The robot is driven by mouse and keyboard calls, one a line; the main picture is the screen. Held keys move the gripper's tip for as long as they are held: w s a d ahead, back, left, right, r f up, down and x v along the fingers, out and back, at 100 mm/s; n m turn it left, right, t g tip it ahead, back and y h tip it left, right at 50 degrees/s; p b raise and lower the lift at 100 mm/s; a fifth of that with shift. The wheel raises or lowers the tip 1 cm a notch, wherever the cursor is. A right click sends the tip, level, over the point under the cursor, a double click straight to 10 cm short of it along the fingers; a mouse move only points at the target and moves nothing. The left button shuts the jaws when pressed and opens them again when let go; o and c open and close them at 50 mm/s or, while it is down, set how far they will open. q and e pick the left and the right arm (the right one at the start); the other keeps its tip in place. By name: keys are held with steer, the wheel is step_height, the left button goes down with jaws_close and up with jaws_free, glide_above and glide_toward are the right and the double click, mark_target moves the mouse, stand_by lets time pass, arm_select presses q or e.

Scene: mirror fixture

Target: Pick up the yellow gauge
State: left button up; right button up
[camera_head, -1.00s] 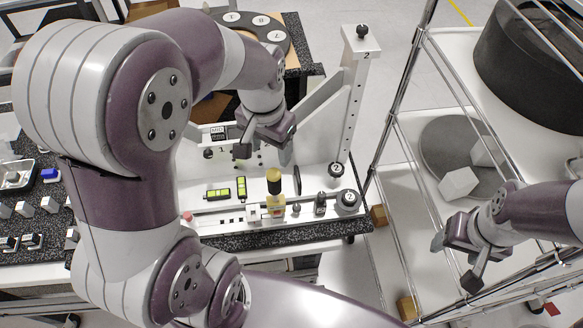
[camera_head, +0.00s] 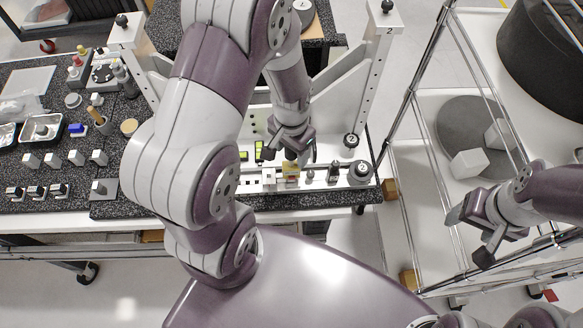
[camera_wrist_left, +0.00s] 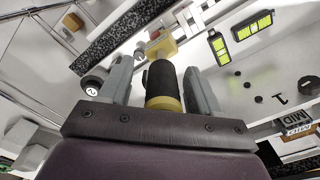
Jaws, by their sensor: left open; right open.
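The yellow gauge has a yellow block base and a black knurled cylinder with a yellow collar. In the head view only a yellow part of the gauge (camera_head: 291,166) shows below my left gripper (camera_head: 293,150); the rest is hidden. In the left wrist view, the gauge's black cylinder (camera_wrist_left: 161,80) stands between the two grey fingers of my left gripper (camera_wrist_left: 157,68). The fingers are open, one on each side, with a visible gap at the right finger; contact on the left is unclear. My right gripper (camera_head: 472,230) is open and empty at the right, beside the wire-frame rack.
The gauge sits on a white fixture with black knobs (camera_head: 359,172) to its right. Yellow-green bar pieces (camera_wrist_left: 219,47) lie near it. A white upright post (camera_head: 381,50) stands behind right. Metal rack rods (camera_head: 411,95) rise on the right. Small parts crowd the left table.

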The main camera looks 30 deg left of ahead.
arm_select(q)
steer(key=shift+w+a+f, duration=0.1)
steer(key=shift+w+a, duration=0.05)
steer(key=shift+w, duration=0.05)
steer(key=c, duration=0.9)
jaws_close()
